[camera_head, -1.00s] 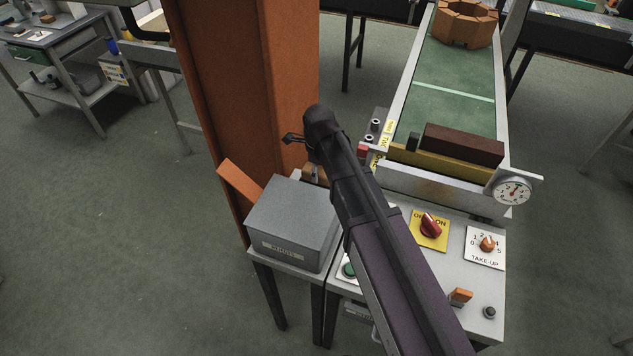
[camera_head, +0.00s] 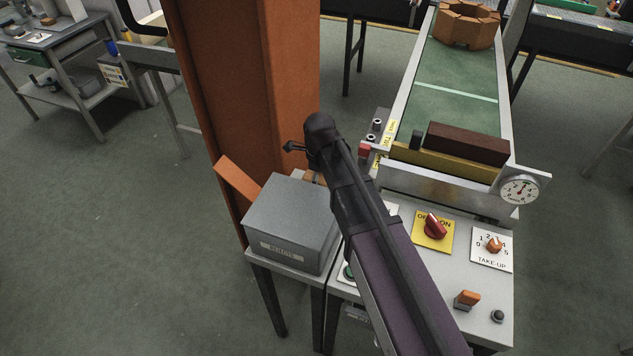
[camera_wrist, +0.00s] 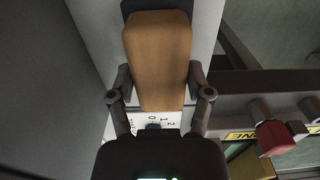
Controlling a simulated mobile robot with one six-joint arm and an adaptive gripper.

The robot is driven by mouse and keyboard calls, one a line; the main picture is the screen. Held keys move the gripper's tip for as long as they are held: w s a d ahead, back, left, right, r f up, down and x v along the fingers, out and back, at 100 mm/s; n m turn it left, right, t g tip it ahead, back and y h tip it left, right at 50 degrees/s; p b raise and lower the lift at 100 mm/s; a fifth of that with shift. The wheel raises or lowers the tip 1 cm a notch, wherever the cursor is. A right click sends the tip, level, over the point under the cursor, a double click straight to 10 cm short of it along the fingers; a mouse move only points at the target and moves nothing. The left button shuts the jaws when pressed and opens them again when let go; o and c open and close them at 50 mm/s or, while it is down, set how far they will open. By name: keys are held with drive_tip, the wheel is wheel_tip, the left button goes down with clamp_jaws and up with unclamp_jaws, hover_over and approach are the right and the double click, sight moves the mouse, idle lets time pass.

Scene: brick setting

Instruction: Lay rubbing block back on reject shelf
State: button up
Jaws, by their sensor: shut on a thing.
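My gripper (camera_wrist: 160,76) is shut on a tan rubbing block (camera_wrist: 157,45), with one finger on each long side in the wrist view. The block's far end meets a dark part at the top edge. In the head view my arm hides most of the gripper, and only a small brown piece of the block (camera_head: 313,178) shows behind the grey box.
An orange column (camera_head: 245,100) stands behind the box. To the right is a control panel (camera_head: 460,265) with a red knob (camera_head: 435,226). Beyond it a green conveyor (camera_head: 455,75) carries a dark brown brick (camera_head: 467,144). A dial gauge (camera_head: 519,190) sits at its corner.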

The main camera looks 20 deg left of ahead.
drive_tip(key=shift+f, duration=0.1)
idle(0.3)
drive_tip(key=o, duration=1)
wheel_tip(320, 180, up, 12)
drive_tip(key=p, duration=1.2)
idle(0.6)
drive_tip(key=shift+d, duration=0.1)
drive_tip(key=s+d+n, duration=0.2)
drive_tip(key=d+n, duration=0.4)
drive_tip(key=d, duration=0.5)
drive_tip(key=s+d+n, duration=0.2)
drive_tip(key=d+n, duration=0.4)
drive_tip(key=d, duration=0.6)
drive_tip(key=s+d+n, duration=0.1)
drive_tip(key=d+n, duration=0.5)
drive_tip(key=d, duration=0.6)
drive_tip(key=shift+s+d+n, duration=0.2)
drive_tip(key=shift+s+n, duration=0.2)
